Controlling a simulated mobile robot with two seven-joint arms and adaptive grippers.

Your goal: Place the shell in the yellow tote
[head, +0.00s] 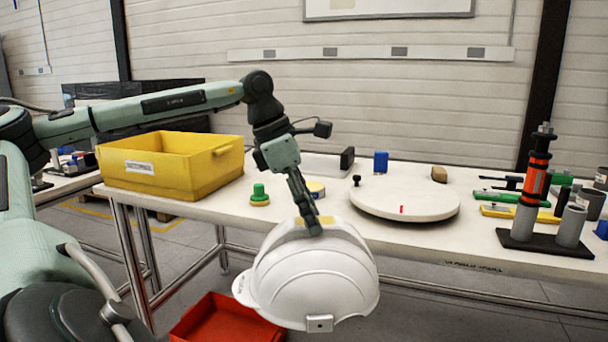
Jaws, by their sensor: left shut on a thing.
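The white helmet shell (315,275) hangs in front of the table's front edge, its rounded side toward me. My left gripper (312,226) points down and is shut on the shell at its top edge. The fingertips are partly hidden by the shell. The yellow tote (160,178) stands on the left end of the table, to the left of the shell and farther back. A white label is on its front wall. Its floor is hidden from here. My right gripper is not in view.
The table (300,208) carries a green knob-like part (260,195), a round white disc (404,198), a blue block (381,162) and a black stand (545,238) with cylinders at right. A red bin (228,322) is below, left of the shell. Free tabletop shows between tote and disc.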

